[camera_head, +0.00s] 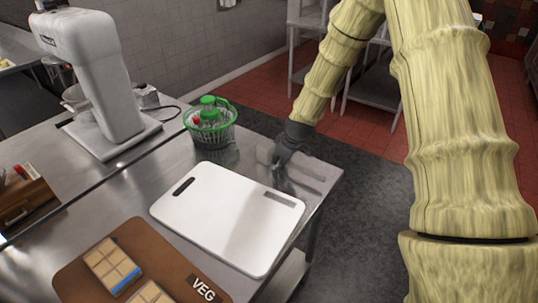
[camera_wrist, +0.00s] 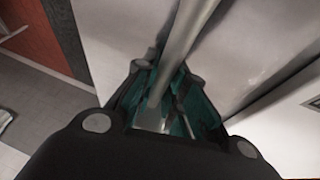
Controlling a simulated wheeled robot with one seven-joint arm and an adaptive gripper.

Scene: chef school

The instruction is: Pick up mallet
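The mallet is a grey metal tool at the far right corner of the steel table, partly hidden by my gripper in the head view. Its smooth metal handle (camera_wrist: 188,38) runs between my fingers in the wrist view. My gripper (camera_head: 283,162) reaches down at the table's corner, beyond the white cutting board. In the wrist view the fingers (camera_wrist: 168,75) of my gripper converge on both sides of the handle and appear closed on it. The mallet appears low at the tabletop; whether it touches the table cannot be told.
A white cutting board (camera_head: 225,215) lies close by, and a brown board (camera_head: 135,245) marked VEG holds blocks in front. A green basket (camera_head: 210,128) stands left of my gripper. A white mixer (camera_head: 100,80) is farther left. Open floor (camera_head: 365,200) lies right of the table.

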